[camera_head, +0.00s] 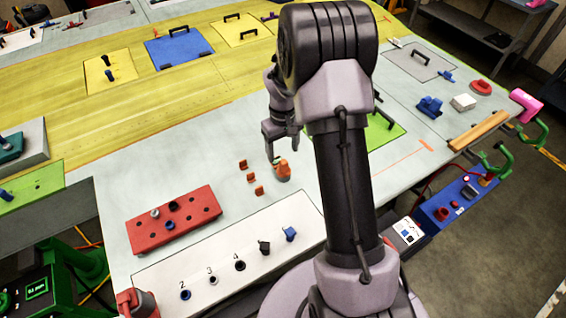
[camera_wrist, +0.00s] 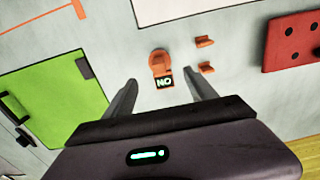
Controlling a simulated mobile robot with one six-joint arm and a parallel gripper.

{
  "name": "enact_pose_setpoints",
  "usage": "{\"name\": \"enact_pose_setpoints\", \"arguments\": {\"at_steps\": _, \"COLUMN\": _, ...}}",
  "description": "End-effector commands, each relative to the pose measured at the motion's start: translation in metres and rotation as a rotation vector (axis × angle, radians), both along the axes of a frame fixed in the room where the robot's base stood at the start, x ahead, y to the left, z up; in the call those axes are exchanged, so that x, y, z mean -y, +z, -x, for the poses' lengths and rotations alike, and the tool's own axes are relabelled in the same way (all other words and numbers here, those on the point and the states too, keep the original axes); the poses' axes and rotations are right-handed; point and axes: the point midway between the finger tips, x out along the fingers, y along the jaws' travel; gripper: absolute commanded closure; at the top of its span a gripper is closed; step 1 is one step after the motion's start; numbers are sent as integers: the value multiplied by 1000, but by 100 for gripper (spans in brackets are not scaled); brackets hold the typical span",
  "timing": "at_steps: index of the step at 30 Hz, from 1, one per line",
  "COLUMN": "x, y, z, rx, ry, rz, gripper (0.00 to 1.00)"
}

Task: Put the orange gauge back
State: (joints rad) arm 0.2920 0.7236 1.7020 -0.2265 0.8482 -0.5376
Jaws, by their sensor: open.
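The orange gauge (camera_head: 282,172) is on the pale worktop, right of the small orange brackets. In the wrist view the orange gauge (camera_wrist: 161,62) has a rounded end and a dark label reading "NO" facing my gripper. My gripper (camera_head: 273,155) is over the worktop close to the gauge in the head view. In the wrist view my gripper (camera_wrist: 162,84) is open, its fingers apart on either side of the label end, with nothing held. Small orange brackets (camera_head: 251,178) stand in a row left of the gauge; two brackets (camera_wrist: 205,42) show in the wrist view.
A red block with holes (camera_head: 174,222) and a white panel with numbered pins (camera_head: 210,262) lie nearer the front. A green plate (camera_wrist: 62,102) lies left of the gauge in the wrist view. The worktop around the gauge is mostly clear.

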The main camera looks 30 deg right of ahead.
Motion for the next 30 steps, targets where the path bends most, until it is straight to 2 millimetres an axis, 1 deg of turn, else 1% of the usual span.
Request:
{"name": "enact_pose_setpoints", "arguments": {"at_steps": 1, "x": 0, "y": 10, "z": -1, "rx": 2, "ry": 0, "rz": 0, "gripper": 35}}
{"name": "enact_pose_setpoints", "arguments": {"at_steps": 5, "x": 0, "y": 27, "z": 0, "rx": 1, "ry": -1, "rz": 0, "gripper": 35}}
{"name": "enact_pose_setpoints", "arguments": {"at_steps": 7, "x": -6, "y": 43, "z": 1, "rx": 17, "ry": -10, "rz": 1, "gripper": 35}}
{"name": "enact_pose_setpoints", "arguments": {"at_steps": 8, "x": -11, "y": 56, "z": 3, "rx": 31, "ry": -20, "rz": 0, "gripper": 35}}
{"name": "enact_pose_setpoints", "arguments": {"at_steps": 10, "x": -31, "y": 100, "z": 14, "rx": 87, "ry": -59, "rz": -4, "gripper": 35}}
{"name": "enact_pose_setpoints", "arguments": {"at_steps": 11, "x": -43, "y": 122, "z": 23, "rx": 117, "ry": -81, "rz": -9, "gripper": 35}}
{"name": "enact_pose_setpoints", "arguments": {"at_steps": 12, "x": -61, "y": 152, "z": 39, "rx": 159, "ry": -114, "rz": -20, "gripper": 35}}
{"name": "enact_pose_setpoints", "arguments": {"at_steps": 13, "x": -74, "y": 172, "z": 53, "rx": 193, "ry": -140, "rz": -31, "gripper": 35}}
{"name": "enact_pose_setpoints", "arguments": {"at_steps": 14, "x": -88, "y": 191, "z": 69, "rx": 226, "ry": -168, "rz": -45, "gripper": 35}}
{"name": "enact_pose_setpoints", "arguments": {"at_steps": 15, "x": -105, "y": 213, "z": 92, "rx": 269, "ry": -204, "rz": -68, "gripper": 35}}
{"name": "enact_pose_setpoints", "arguments": {"at_steps": 17, "x": -128, "y": 237, "z": 129, "rx": 332, "ry": -253, "rz": -107, "gripper": 35}}
{"name": "enact_pose_setpoints", "arguments": {"at_steps": 18, "x": -141, "y": 247, "z": 153, "rx": 368, "ry": -286, "rz": -136, "gripper": 35}}
{"name": "enact_pose_setpoints", "arguments": {"at_steps": 21, "x": -164, "y": 257, "z": 202, "rx": 438, "ry": -347, "rz": -206, "gripper": 35}}
{"name": "enact_pose_setpoints", "arguments": {"at_steps": 24, "x": -176, "y": 255, "z": 230, "rx": 474, "ry": -383, "rz": -253, "gripper": 35}}
{"name": "enact_pose_setpoints", "arguments": {"at_steps": 27, "x": -180, "y": 253, "z": 240, "rx": 486, "ry": -399, "rz": -272, "gripper": 35}}
{"name": "enact_pose_setpoints", "arguments": {"at_steps": 30, "x": -181, "y": 253, "z": 241, "rx": 485, "ry": -402, "rz": -274, "gripper": 35}}
